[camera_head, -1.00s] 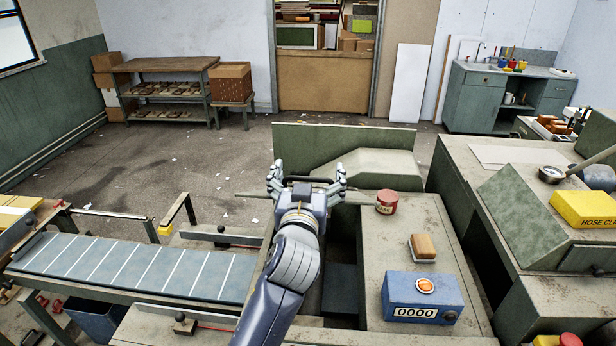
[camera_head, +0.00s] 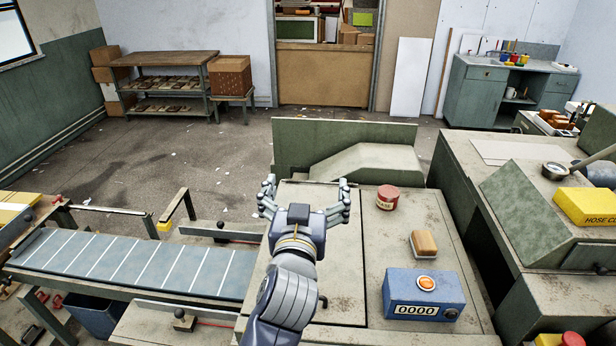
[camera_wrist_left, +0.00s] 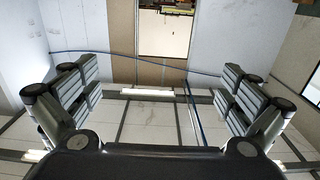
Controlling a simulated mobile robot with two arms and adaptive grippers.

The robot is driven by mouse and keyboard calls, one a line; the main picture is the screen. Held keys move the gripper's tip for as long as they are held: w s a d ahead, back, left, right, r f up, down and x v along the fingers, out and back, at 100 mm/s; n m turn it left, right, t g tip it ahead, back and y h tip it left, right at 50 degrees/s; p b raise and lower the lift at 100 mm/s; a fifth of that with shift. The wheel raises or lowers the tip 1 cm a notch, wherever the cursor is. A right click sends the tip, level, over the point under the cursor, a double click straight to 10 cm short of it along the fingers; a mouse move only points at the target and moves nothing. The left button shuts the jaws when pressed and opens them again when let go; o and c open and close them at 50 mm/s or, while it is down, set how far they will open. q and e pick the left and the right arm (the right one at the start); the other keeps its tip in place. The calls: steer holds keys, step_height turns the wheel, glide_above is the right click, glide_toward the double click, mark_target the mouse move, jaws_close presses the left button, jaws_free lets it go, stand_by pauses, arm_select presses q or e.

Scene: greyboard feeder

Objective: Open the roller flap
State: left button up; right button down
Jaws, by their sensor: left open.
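A flat, scuffed grey-beige panel (camera_head: 345,275), which appears to be the roller flap, lies level in the machine top, left of the counter box. A small dark knob or handle shows at its left edge beside my forearm. My left gripper (camera_head: 304,196) is above the panel's far part, its fingers spread wide and empty. The left wrist view shows the same open fingers (camera_wrist_left: 158,95) with nothing between them, facing the room's walls and ceiling. Whether the gripper touches the panel cannot be told. The right gripper is not in view.
A red tin (camera_head: 387,198), an orange-brown block (camera_head: 423,243) and a blue counter box (camera_head: 425,297) stand right of the panel. A green upright plate (camera_head: 300,145) rises behind. The slatted feed table (camera_head: 130,262) is at left.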

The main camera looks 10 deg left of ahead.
arm_select(q)
steer(key=shift+s+r, duration=0.1)
steer(key=shift+s, duration=0.85)
steer(key=shift+w, duration=0.1)
